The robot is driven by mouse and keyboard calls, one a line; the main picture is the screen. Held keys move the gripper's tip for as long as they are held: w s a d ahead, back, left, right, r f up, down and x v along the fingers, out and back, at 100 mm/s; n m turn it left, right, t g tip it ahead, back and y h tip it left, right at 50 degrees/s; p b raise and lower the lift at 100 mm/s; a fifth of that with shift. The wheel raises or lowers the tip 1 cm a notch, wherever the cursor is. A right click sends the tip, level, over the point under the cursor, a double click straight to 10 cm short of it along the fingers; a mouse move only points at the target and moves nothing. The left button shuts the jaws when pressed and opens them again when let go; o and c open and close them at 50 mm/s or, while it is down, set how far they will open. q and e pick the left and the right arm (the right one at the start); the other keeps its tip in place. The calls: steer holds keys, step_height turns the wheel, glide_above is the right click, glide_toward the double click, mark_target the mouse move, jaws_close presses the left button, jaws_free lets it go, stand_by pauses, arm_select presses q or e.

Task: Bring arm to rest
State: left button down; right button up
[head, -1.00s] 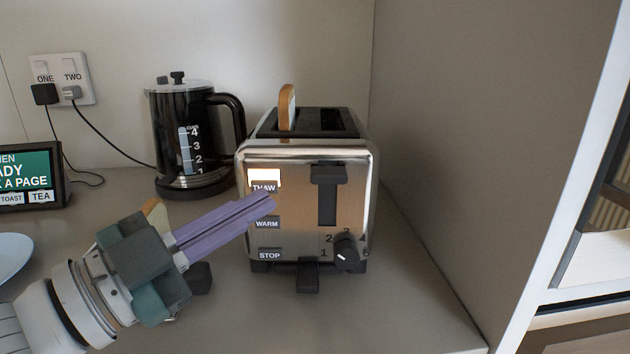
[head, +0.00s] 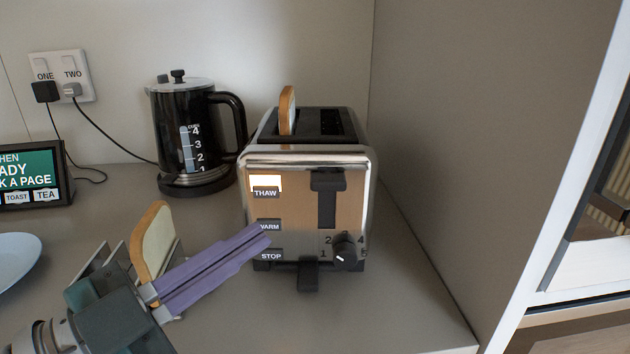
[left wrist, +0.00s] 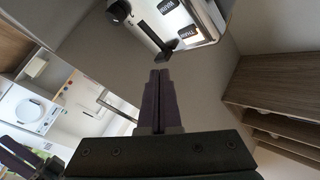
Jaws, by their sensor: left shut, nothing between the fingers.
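My left gripper (head: 262,238) is shut and empty. Its purple fingers point up and right, with the tips in front of the toaster's left front, overlapping the WARM label in the picture. In the left wrist view the shut fingers (left wrist: 158,98) show below the toaster (left wrist: 185,15). The chrome toaster (head: 300,165) stands on the counter with a slice of bread (head: 287,108) upright in its left slot. A white light is lit above the THAW button (head: 265,193). Purple fingers, seemingly my right gripper (left wrist: 25,160), show at the lower left of the wrist view.
A black kettle (head: 190,130) stands left of the toaster. A rack (head: 92,265) with a slice of bread (head: 155,245) is behind my left gripper. A blue plate (head: 15,262), a small screen (head: 30,175) and a double socket (head: 62,78) are at left. A wall closes the right.

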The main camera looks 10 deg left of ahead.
stand_by(0.3)
arm_select(q)
steer(key=s+a+r+n+g+y+p, duration=0.3)
steer(key=s+r+n+g+y+p, duration=0.25)
steer(key=s+p, duration=0.4)
steer(key=s+a+r+n+g+y+p, duration=0.35)
steer(key=s+n+g+y+p, duration=0.3)
steer(key=s+p, duration=0.3)
step_height(320, 180, up, 36)
steer(key=h+p, duration=0.1)
steer(key=p, duration=3.4)
steer(key=shift+w+d+r+p, duration=0.15)
steer(key=shift+w+p, duration=0.2)
